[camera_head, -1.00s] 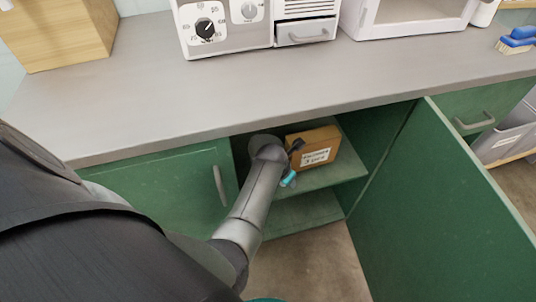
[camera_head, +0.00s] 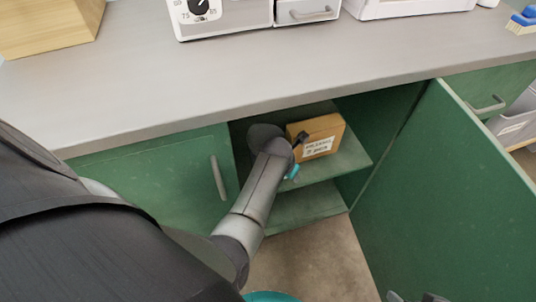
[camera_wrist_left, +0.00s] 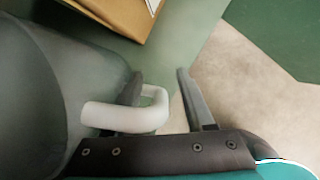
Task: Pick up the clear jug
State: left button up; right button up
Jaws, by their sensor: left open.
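The clear jug (camera_wrist_left: 60,100) fills the left side of the left wrist view as a smoky, see-through curved body. Its pale handle (camera_wrist_left: 115,116) loops out to the right. My left gripper (camera_wrist_left: 160,84) is open, with its fingers at the handle; the handle's outer end lies between them. I cannot tell whether they touch it. In the head view my left arm reaches into the open cabinet, and I cannot make out the jug there. Grey and dark parts at the bottom right edge appear to be my right arm's end, mostly cut off.
A labelled cardboard box (camera_head: 318,133) sits on the upper cabinet shelf (camera_head: 345,160), close beside my left gripper. The open green door (camera_head: 440,190) stands to the right. The grey countertop (camera_head: 230,75) overhangs the cabinet. The lower shelf (camera_head: 305,207) looks bare where visible.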

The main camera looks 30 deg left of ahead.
pick_arm(q)
grip_shut()
dwell(0.4)
